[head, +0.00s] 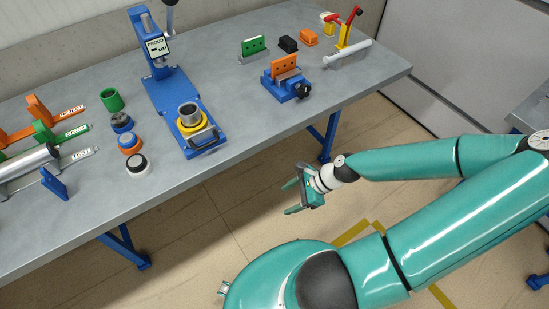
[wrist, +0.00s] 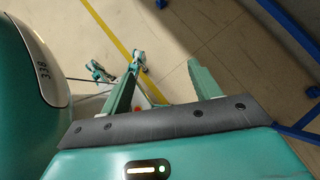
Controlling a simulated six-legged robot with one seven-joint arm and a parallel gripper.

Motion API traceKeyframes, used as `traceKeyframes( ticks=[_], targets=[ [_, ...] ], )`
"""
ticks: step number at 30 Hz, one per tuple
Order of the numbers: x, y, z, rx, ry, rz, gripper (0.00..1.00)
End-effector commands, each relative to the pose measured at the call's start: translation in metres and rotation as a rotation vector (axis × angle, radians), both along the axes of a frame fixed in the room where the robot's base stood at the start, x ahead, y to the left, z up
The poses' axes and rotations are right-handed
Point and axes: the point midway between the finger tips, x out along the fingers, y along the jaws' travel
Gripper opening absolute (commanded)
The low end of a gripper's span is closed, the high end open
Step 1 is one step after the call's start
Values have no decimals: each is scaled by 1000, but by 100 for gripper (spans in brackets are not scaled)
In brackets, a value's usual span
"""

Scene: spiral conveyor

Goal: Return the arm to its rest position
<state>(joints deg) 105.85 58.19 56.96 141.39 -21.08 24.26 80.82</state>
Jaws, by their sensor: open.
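My gripper (head: 291,197) hangs at the end of my teal arm, in front of the workbench's near edge and over the floor. Its two fingers are apart with nothing between them. In the wrist view the open fingers (wrist: 160,85) point over the floor, with my own teal body at the left. The arm is bent, its links reaching in from the right of the head view.
The grey workbench (head: 225,115) carries a blue press (head: 170,90), a blue vise (head: 287,88), several round parts and a rack of labelled rails at left. Its blue legs (head: 125,245) reach the floor. Bare floor (head: 200,240) lies before the bench.

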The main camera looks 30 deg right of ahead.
Motion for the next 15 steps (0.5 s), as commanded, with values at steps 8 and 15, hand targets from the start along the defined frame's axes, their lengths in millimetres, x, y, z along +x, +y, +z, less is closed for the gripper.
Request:
traceKeyframes(
  ticks=[8,15],
  targets=[
    [-2,0,-1,-11,7,19,62],
    [-24,0,-8,-164,81,261,62]
  ],
)
